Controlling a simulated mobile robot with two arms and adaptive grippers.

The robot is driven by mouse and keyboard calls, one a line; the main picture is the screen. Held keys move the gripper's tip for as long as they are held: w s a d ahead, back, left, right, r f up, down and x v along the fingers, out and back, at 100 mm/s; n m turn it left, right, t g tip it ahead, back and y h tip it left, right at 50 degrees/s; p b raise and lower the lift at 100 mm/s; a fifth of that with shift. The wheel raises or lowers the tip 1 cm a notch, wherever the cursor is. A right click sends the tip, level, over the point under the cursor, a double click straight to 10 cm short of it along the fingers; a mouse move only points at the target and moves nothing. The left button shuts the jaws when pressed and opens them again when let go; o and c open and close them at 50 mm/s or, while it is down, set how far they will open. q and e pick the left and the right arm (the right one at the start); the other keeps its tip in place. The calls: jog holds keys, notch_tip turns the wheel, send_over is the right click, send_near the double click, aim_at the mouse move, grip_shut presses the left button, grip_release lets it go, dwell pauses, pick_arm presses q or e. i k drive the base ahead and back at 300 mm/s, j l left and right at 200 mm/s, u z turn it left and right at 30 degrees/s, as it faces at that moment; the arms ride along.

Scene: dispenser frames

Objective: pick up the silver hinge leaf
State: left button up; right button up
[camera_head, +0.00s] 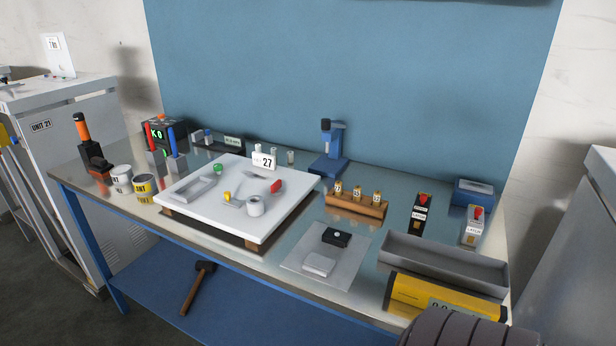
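No part I can surely name as the silver hinge leaf stands out at this size. A small flat silvery piece (232,203) lies on the white board (290,189), beside a yellow part (227,195) and a white roll-like ring (255,207). A pale silvery block (319,265) lies on the grey mat (296,260), in front of a black block (336,237). Either could be the leaf; I cannot tell which. Neither of my grippers shows in the head view.
Cans (144,184) stand at left. Bare metal surrounds the grey mat.

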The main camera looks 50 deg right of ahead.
aim_at(318, 264)
jog(key=i+j+z, duration=0.1)
jog(key=i+z, duration=0.2)
jog(key=z, duration=0.2)
jog(key=i+j+z, duration=0.2)
jog(key=z, duration=0.25)
jog(key=i+j+z, duration=0.3)
jog(key=z, duration=0.2)
jog(key=i+j+z, duration=0.15)
jog(key=j+z, duration=0.3)
jog(key=l, duration=0.1)
